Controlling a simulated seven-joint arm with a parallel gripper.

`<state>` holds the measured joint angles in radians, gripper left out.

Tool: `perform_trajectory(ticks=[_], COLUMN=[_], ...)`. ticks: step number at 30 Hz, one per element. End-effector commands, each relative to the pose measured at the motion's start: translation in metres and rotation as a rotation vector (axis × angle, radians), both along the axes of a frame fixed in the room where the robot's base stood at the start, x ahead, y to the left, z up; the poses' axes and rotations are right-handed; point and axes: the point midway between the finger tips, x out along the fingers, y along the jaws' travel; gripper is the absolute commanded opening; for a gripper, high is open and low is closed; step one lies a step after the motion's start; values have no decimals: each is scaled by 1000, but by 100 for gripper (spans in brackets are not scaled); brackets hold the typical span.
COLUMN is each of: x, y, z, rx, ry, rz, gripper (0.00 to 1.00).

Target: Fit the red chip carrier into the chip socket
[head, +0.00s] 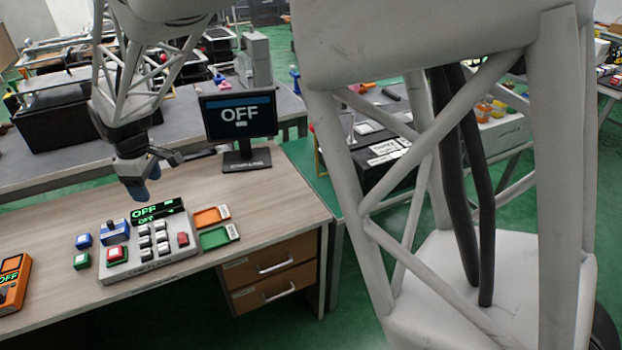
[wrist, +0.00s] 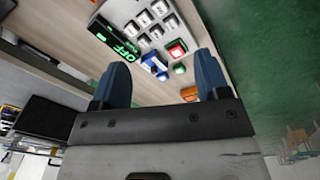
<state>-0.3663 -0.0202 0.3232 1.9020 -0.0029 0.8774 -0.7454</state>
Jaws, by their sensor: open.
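My gripper (head: 137,183) hangs open and empty above the desk, behind and above the grey control panel (head: 148,262). In the wrist view its two dark blue fingers (wrist: 162,82) are spread with nothing between them. A red square piece (head: 116,253) with a green border sits at the panel's front left; it also shows in the wrist view (wrist: 177,48). Another red piece (head: 183,240) sits at the right of the white keys. I cannot tell for certain which is the red chip carrier, nor pick out the chip socket.
A blue block (head: 84,241) and a green block (head: 81,261) sit left of the panel. Orange (head: 208,217) and green (head: 216,238) trays lie right of it. An orange device (head: 13,282) stands far left. Bare desk (head: 265,195) lies right.

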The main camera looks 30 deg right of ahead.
Motion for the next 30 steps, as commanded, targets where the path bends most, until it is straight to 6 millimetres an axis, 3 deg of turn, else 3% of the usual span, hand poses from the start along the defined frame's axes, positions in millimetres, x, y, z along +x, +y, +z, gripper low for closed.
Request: perform_trajectory(ticks=[1,3,12,21,30], x=[-10,-23,-89,-164,-243], y=[-14,-32,-103,-163,-209], z=[17,29,66,87,93], rx=[8,13,37,63,93], ry=[-17,-24,-55,-84,-115], rz=[-37,-95,-338,-580,-821], gripper=[69,69,69,69,69])
